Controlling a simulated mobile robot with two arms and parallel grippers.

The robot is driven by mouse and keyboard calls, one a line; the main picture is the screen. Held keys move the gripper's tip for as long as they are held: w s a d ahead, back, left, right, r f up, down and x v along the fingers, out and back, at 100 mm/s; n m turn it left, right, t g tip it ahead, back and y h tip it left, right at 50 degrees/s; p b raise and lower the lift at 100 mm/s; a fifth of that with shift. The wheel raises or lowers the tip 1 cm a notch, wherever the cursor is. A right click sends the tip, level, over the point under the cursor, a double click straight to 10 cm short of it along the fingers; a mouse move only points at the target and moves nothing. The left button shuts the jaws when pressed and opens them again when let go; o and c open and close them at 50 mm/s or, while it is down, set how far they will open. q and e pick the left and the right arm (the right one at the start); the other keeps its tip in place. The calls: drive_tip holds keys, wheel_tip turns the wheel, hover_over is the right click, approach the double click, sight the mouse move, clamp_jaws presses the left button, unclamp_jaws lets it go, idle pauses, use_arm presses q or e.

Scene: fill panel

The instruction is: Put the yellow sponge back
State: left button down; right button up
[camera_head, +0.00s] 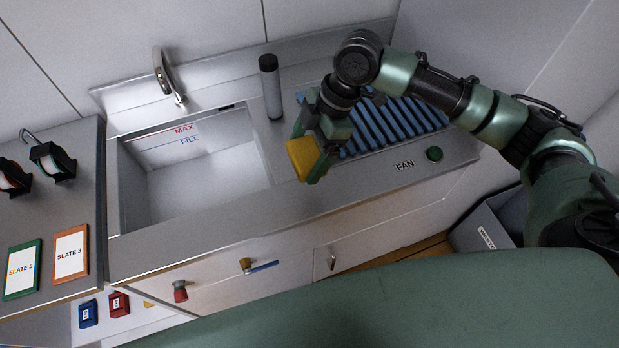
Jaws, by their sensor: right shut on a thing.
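The yellow sponge (302,159) is in the jaws of my right gripper (316,155). The gripper is shut on it and holds it over the steel counter, right of the sink basin and in front of the blue ribbed rack (392,122). Part of the sponge is hidden by a finger. Whether it touches the counter I cannot tell. My left gripper is not in view.
The sink basin (210,188) is empty, with a tap (165,78) behind it. A grey cylinder (270,88) stands between basin and rack. A green FAN knob (433,154) sits at right. Slate cards (71,254) and black holders lie on the left counter. A grey bin (487,222) stands at lower right.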

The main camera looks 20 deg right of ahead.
hover_over(302, 191)
drive_tip(key=d, duration=0.1)
wheel_tip(302, 191, down, 8)
drive_tip(key=shift+d+r+p, duration=0.15)
drive_tip(key=shift+r+p, duration=0.05)
drive_tip(key=shift+p, duration=0.25)
wheel_tip(302, 191, down, 3)
drive_tip(key=shift+s+f+p, duration=0.1)
drive_tip(key=shift+f+p, duration=0.1)
drive_tip(key=shift+p, duration=0.1)
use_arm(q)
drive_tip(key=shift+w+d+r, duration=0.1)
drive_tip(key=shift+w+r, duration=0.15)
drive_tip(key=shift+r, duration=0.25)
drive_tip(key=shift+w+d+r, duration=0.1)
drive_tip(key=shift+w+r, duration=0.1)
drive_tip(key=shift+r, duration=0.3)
use_arm(e)
drive_tip(key=shift+f, duration=0.45)
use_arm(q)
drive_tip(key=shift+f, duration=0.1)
use_arm(e)
drive_tip(key=shift+f, duration=0.1)
